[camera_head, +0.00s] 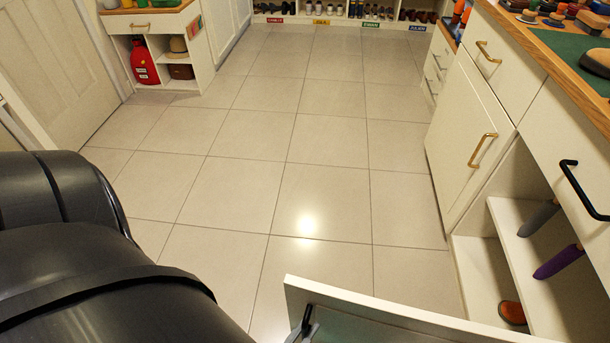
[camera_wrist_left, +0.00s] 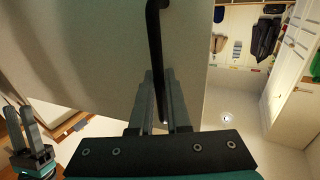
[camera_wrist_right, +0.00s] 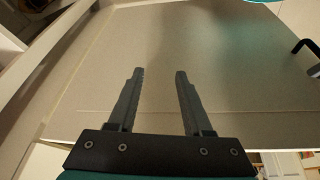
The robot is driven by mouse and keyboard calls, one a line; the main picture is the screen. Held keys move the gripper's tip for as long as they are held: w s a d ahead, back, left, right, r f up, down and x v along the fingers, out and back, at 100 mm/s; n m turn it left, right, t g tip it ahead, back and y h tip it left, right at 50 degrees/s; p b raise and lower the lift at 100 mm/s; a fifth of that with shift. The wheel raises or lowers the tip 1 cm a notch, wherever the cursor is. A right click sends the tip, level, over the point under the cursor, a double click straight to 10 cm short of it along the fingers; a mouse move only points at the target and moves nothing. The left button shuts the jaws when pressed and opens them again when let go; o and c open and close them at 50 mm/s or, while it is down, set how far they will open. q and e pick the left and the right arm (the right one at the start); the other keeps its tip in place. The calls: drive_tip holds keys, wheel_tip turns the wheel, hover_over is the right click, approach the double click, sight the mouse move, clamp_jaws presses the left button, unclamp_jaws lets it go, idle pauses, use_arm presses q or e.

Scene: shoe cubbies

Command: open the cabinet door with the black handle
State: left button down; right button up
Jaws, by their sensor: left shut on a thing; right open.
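The white cabinet door (camera_head: 400,322) stands swung out from its cabinet, its top edge crossing the bottom of the head view. Its black handle (camera_wrist_left: 154,30) runs between the fingers of my left gripper (camera_wrist_left: 158,76), which is shut on it. In the head view the handle (camera_head: 307,316) shows only in part at the bottom edge. My right gripper (camera_wrist_right: 159,72) is open and empty, in front of a pale panel (camera_wrist_right: 155,40). It also shows at the lower left of the left wrist view (camera_wrist_left: 22,112).
The opened cabinet has white shelves (camera_head: 505,222) holding shoes, including a purple one (camera_head: 558,262). A drawer with a black handle (camera_head: 582,190) is above. A closed door with a brass handle (camera_head: 483,150) is beside it. The tiled floor (camera_head: 300,130) ahead is clear.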

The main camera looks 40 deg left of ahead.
use_arm(q)
drive_tip(key=shift+s, duration=0.1)
drive_tip(key=c, duration=0.9)
unclamp_jaws()
drive_tip(key=s, duration=1)
drive_tip(key=s+b, duration=0.1)
drive_tip(key=s, duration=0.4)
drive_tip(key=shift+s+d, duration=0.15)
drive_tip(key=shift+d, duration=0.25)
use_arm(e)
wheel_tip(320, 180, up, 2)
drive_tip(key=shift+s, duration=0.1)
